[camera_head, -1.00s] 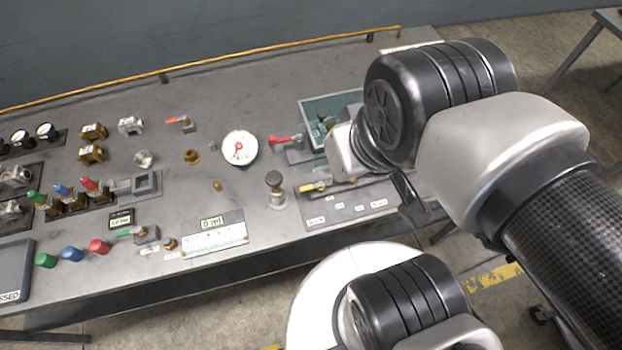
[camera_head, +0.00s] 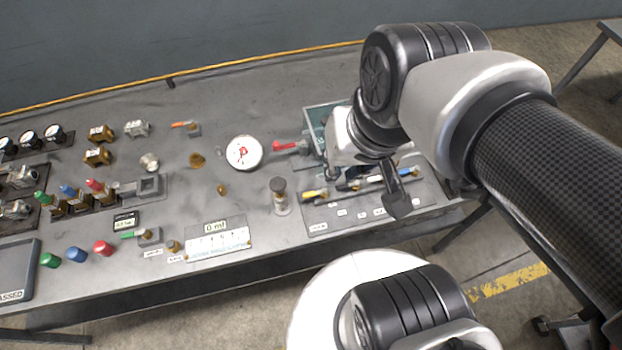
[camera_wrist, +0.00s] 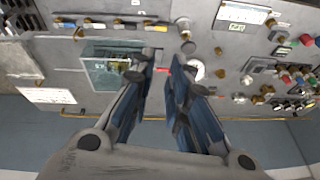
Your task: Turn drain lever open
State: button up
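A red-handled lever (camera_head: 288,147) stands on the grey bench beside a teal basin (camera_head: 317,112). I cannot read any label that names it the drain lever. In the wrist view the red handle (camera_wrist: 163,69) shows small beyond the gap between my fingertips. My gripper (camera_wrist: 161,62) is open and empty, its two blue-grey fingers apart and pointing down at the bench. In the head view my wrist hangs over the basin's right side, and the fingers are mostly hidden behind it. Orange (camera_head: 184,125) and green (camera_head: 134,234) levers stand farther left.
A round white gauge (camera_head: 244,153) sits left of the red lever. A dark-topped post (camera_head: 279,195) and a tool board (camera_head: 318,228) lie nearer the front edge. Several valves and coloured buttons fill the left side. A yellow rail (camera_head: 250,61) runs along the back.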

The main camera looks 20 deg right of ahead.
aim_at(307, 194)
jog(key=shift+o, duration=1.3)
jog(key=w+d+f+m+g+y+p, duration=0.2)
jog(key=w+f+m, duration=0.3)
jog(key=w+m, duration=0.2)
jog(key=shift+w+d+m+g, duration=0.15)
jog(key=shift+w+m+g, duration=0.25)
jog(key=shift+m, duration=0.6)
jog(key=w+d+f+m+y+p, duration=0.1)
jog(key=w+d+f+m+y, duration=0.2)
jog(key=f+m, duration=0.4)
jog(key=shift+g+h, duration=0.4)
jog(key=shift+h, duration=0.1)
jog(key=b+x, duration=0.2)
jog(key=x, duration=0.4)
jog(key=b+x, duration=0.2)
jog(key=x, duration=0.4)
jog(key=w+b+x, duration=0.1)
jog(key=b+x, duration=0.1)
jog(key=x, duration=0.3)
jog(key=shift+f, duration=0.4)
grip_shut()
